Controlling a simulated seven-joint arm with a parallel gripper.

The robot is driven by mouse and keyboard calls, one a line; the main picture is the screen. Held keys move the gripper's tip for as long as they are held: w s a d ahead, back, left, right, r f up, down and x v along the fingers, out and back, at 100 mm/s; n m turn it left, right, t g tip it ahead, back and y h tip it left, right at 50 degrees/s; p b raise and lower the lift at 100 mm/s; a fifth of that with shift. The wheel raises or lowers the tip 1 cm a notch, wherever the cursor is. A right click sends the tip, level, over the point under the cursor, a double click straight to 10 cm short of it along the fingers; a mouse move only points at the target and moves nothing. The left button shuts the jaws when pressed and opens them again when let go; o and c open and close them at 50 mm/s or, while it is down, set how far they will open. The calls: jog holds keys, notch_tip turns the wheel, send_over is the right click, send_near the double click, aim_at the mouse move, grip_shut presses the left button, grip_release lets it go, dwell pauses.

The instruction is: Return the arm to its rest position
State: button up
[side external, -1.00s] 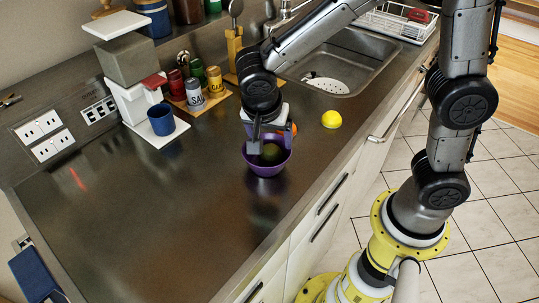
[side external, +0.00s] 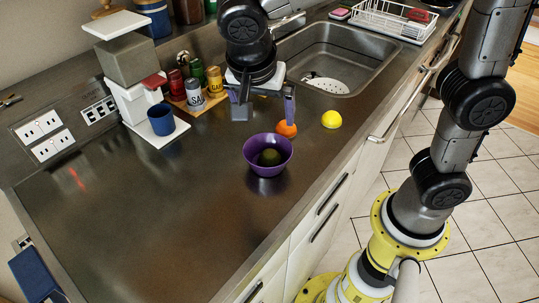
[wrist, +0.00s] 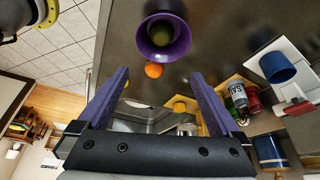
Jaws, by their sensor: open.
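My gripper (side external: 264,112) is open and empty above the counter, between the spice jars and the sink. In the wrist view its two purple-sided fingers (wrist: 160,74) stand wide apart with nothing between them. The purple bowl (side external: 259,166) sits upright on the counter, apart from the gripper. A dark green round fruit (side external: 269,157) lies inside the bowl, and it also shows in the wrist view (wrist: 161,34). An orange (side external: 287,129) lies on the counter behind the bowl, near the right fingertip in the side view.
A yellow fruit (side external: 331,119) lies near the sink (side external: 335,62). Spice jars (side external: 195,95) stand on a wooden board (side external: 208,104). A coffee machine with a blue cup (side external: 161,119) stands left of them. A white dish rack (side external: 393,22) is beyond the sink. The front-left counter is clear.

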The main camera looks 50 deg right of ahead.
jog(key=shift+v, duration=1.45)
jog(key=s+d+r+m+y, duration=0.1)
jog(key=s+d+r, duration=0.15)
jog(key=d, duration=0.35)
jog(key=s+d+r+m, duration=0.1)
jog(key=s+d, duration=0.3)
jog(key=d, duration=0.2)
jog(key=s+f+n+t+y, duration=0.3)
jog(key=s+f+n, duration=0.3)
jog(key=n, duration=0.9)
jog(key=shift+s+d+f+t, duration=0.2)
jog(key=shift+s+d+t, duration=0.25)
jog(key=shift+s, duration=0.35)
jog(key=shift+d+n, duration=0.1)
jog(key=shift+n, duration=0.2)
